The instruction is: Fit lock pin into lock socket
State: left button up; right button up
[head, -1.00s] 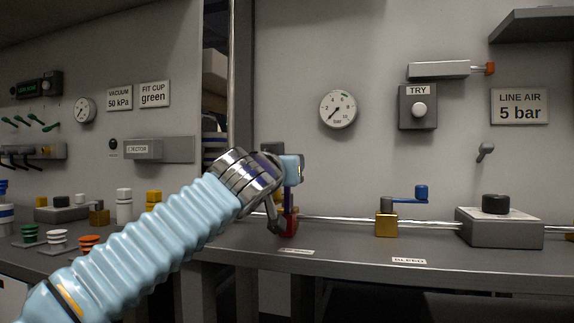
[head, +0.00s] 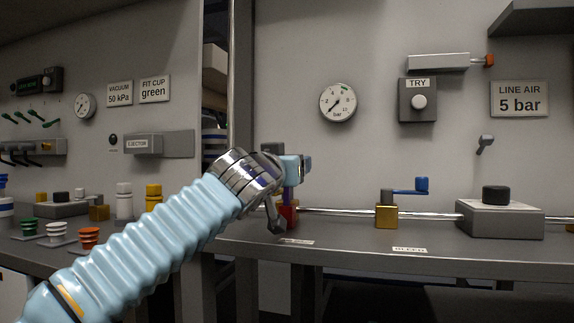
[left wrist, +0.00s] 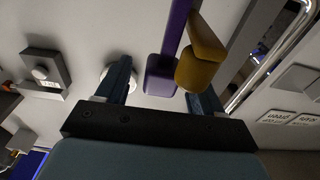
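My left gripper (left wrist: 163,80) is in front of the pipe in the head view (head: 290,175), mostly hidden by its own wrist. In the left wrist view its fingers stand apart. A purple bar (left wrist: 162,75) lies between them, with a gap to the left finger. A dark yellow piece (left wrist: 200,65) sits beside it, overlapping the right finger. In the head view, purple (head: 288,194) shows just below the gripper, above a red block (head: 292,215). I cannot tell which part is the lock pin or the socket, or whether they touch. My right gripper is not in view.
A gold block (head: 386,218) with a blue lever (head: 421,186) sits on the pipe to the right. A grey box with a black knob (head: 495,197) stands farther right. Coloured cups (head: 89,236) stand on the left bench. The bench front between gripper and gold block is clear.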

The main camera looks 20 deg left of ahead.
pick_arm(q)
jog(key=s+f+b, duration=0.1)
jog(key=s+b, duration=0.3)
jog(key=s, duration=0.9)
jog(key=shift+s+a+f, duration=0.15)
jog(key=shift+s+a, duration=0.05)
jog(key=shift+s, duration=0.15)
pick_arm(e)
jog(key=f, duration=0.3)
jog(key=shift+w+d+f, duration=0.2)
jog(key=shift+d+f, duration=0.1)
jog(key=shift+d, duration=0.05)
